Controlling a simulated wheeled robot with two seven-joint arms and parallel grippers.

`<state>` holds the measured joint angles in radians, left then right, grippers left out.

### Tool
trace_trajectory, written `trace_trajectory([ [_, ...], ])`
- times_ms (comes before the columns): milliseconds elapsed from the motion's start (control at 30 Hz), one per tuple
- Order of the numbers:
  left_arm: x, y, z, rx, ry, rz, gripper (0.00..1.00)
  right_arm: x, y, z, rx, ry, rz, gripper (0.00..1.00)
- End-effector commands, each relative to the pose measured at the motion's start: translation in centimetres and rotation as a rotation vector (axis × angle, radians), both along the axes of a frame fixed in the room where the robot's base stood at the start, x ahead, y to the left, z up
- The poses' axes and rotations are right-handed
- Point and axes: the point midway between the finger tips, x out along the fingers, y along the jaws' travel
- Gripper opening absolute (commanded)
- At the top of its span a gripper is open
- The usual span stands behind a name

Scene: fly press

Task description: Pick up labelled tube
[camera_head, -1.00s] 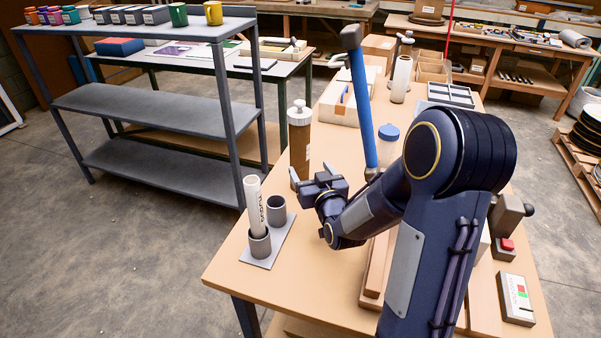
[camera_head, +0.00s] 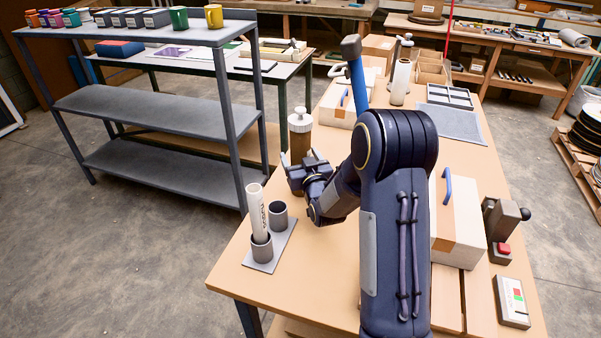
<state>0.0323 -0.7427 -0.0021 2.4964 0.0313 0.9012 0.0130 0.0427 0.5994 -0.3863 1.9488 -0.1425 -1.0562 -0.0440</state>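The labelled tube (camera_head: 256,212) is white with dark lettering. It stands, leaning slightly, in the front cup of a grey two-cup holder (camera_head: 262,262) at the table's left edge. The other cup (camera_head: 278,214) looks empty. My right gripper (camera_head: 298,160) is to the right of and behind the tube, apart from it. My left gripper is not in view.
The wooden table (camera_head: 290,285) is clear in front of the holder. A box with a blue handle (camera_head: 462,225), a device with a red button (camera_head: 501,235) and a small control box (camera_head: 512,301) are on the right. A grey shelf (camera_head: 150,105) stands to the left.

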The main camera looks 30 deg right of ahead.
Motion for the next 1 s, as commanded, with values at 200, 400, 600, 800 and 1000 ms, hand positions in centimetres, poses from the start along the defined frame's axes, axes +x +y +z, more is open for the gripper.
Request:
trace_trajectory([
  [200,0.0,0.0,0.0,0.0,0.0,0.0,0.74,0.0,0.0,0.0,0.0,0.0,0.0,0.44],
  [400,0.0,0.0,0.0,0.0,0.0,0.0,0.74,0.0,0.0,0.0,0.0,0.0,0.0,0.18],
  [600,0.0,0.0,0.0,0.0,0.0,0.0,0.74,0.0,0.0,0.2,-0.001,-0.004,0.0,0.0],
  [800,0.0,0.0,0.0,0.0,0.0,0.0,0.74,0.0,0.0,0.4,0.0,-0.005,0.0,0.0],
  [1000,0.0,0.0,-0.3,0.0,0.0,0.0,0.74,0.0,0.0,3.3,0.0,-0.012,0.001,0.0],
])
